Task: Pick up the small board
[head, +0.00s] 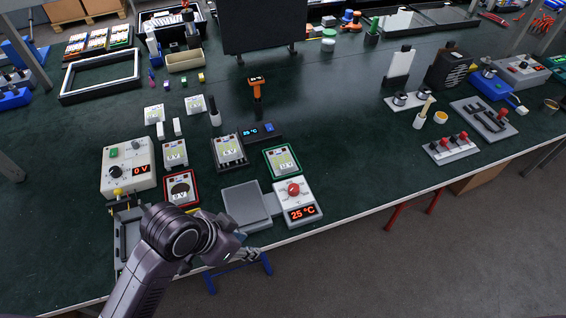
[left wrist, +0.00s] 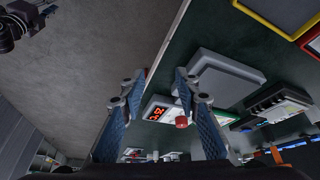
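Which piece is the small board I cannot tell. Candidates are a white-labelled board in a green-edged tray (head: 282,160), one in a dark tray (head: 229,151), and a pale one (head: 175,154) to their left. Small pale square plates (head: 153,114) lie farther back. My left gripper (head: 240,262) is at the table's front edge, in front of the grey plate, apart from these boards. In the left wrist view my left gripper (left wrist: 163,105) has its blue-padded fingers spread, with nothing held between them. My right gripper is not seen.
A grey flat-topped plate (head: 245,205) and a white box reading 25 °C with a red knob (head: 296,203) stand near the front edge. The table's middle right is clear.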

